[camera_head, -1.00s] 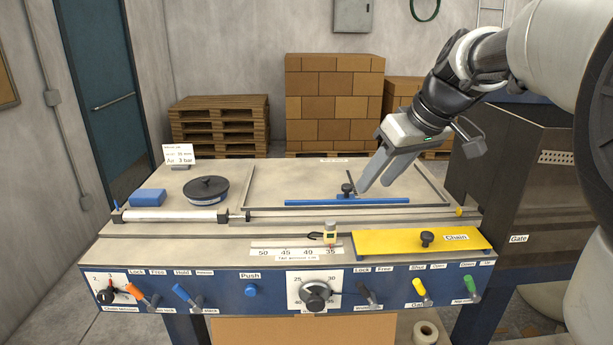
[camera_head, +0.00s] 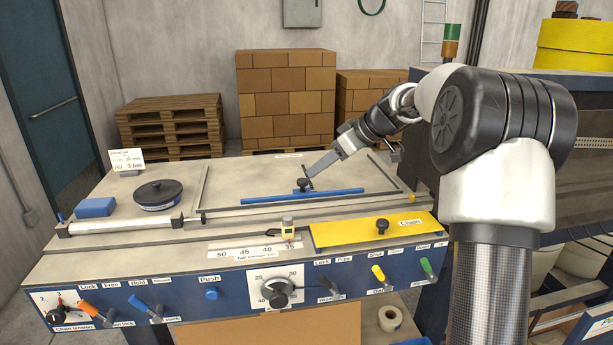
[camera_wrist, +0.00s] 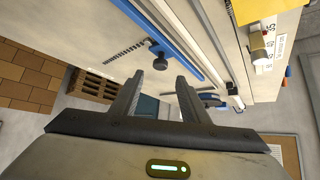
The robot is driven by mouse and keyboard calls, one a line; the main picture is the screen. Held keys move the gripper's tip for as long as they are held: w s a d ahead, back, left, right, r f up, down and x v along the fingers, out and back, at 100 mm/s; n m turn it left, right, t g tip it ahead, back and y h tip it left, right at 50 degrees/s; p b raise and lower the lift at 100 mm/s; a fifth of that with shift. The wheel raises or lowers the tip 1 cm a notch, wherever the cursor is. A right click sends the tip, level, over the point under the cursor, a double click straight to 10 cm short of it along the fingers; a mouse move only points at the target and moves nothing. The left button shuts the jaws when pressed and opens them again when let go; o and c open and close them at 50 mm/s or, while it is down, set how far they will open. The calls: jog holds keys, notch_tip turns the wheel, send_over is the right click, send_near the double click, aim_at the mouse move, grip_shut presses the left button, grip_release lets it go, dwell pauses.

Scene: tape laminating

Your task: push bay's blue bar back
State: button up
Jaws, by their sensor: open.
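The long blue bar (camera_head: 270,199) lies near the front of the shallow framed bay (camera_head: 232,178) on the machine top. A black knob (camera_head: 303,183) stands at its middle. My gripper (camera_head: 309,172) is open just above and behind the knob in the head view; whether it touches is not clear there. In the wrist view the blue bar (camera_wrist: 187,64) runs diagonally, with the black knob (camera_wrist: 157,47) beyond the open fingertips (camera_wrist: 159,78). Nothing is between the fingers.
A yellow chain plate (camera_head: 345,233) with a knob lies at the front right. A black round lid (camera_head: 158,192) and a blue block (camera_head: 95,207) are at the left. The bay floor behind the bar is clear.

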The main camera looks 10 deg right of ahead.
aim_at(303, 180)
jog(key=x, duration=0.7)
jog(key=shift+a+f+p, duration=0.1)
jog(key=shift+p, duration=0.3)
grip_shut()
